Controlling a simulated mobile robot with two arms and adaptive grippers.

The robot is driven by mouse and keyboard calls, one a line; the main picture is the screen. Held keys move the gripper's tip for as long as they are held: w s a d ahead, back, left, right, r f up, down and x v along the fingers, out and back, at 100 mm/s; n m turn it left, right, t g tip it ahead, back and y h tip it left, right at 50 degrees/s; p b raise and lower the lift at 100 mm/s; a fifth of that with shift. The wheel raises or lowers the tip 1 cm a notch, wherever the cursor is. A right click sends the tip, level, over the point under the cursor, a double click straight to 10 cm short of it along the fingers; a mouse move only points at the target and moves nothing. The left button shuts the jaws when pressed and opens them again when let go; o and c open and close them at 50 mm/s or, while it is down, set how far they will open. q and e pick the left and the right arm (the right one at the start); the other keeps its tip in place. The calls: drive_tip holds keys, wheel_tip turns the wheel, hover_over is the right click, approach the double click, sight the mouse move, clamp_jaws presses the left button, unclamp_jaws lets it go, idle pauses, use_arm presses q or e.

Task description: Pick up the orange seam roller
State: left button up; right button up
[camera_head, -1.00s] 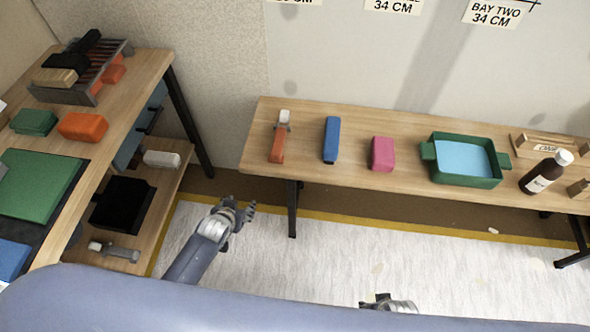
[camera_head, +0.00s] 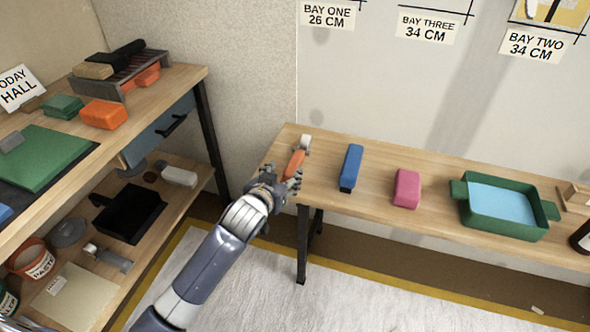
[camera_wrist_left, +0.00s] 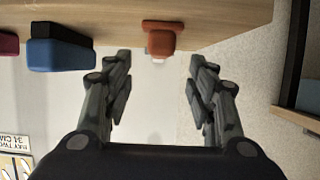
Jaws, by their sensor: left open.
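The orange seam roller (camera_head: 295,163) lies on the wooden bench near its left end, with its orange handle toward me and its pale roller at the far end. My left gripper (camera_head: 291,183) is at the bench's front edge, just in front of the handle and partly overlapping it in the head view. In the left wrist view the handle end (camera_wrist_left: 162,37) appears ahead, roughly centred between the two spread fingers of the left gripper (camera_wrist_left: 159,70). The fingers are open and empty, with the handle beyond their tips. My right gripper is out of view.
A blue block (camera_head: 350,167), a pink block (camera_head: 405,189) and a green tray (camera_head: 503,228) stand to the right on the bench. A shelf unit (camera_head: 178,78) with several items stands at left. The bench around the roller is clear.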

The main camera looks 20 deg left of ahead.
sight(290, 170)
use_arm(q)
drive_tip(key=shift+x, duration=1)
drive_tip(key=shift+w+f+b, duration=0.4)
drive_tip(key=shift+w, duration=0.05)
drive_tip(key=shift+w+f, duration=0.25)
drive_tip(key=shift+w, duration=0.1)
drive_tip(key=b+x, duration=0.1)
drive_tip(key=x, duration=0.2)
drive_tip(key=shift+w+f, duration=0.2)
drive_tip(key=shift+w, duration=0.05)
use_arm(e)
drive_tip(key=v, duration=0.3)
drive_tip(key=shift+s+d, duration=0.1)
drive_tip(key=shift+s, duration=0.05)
use_arm(q)
drive_tip(key=shift+c, duration=0.6)
drive_tip(key=shift+r, duration=0.1)
drive_tip(key=c, duration=1)
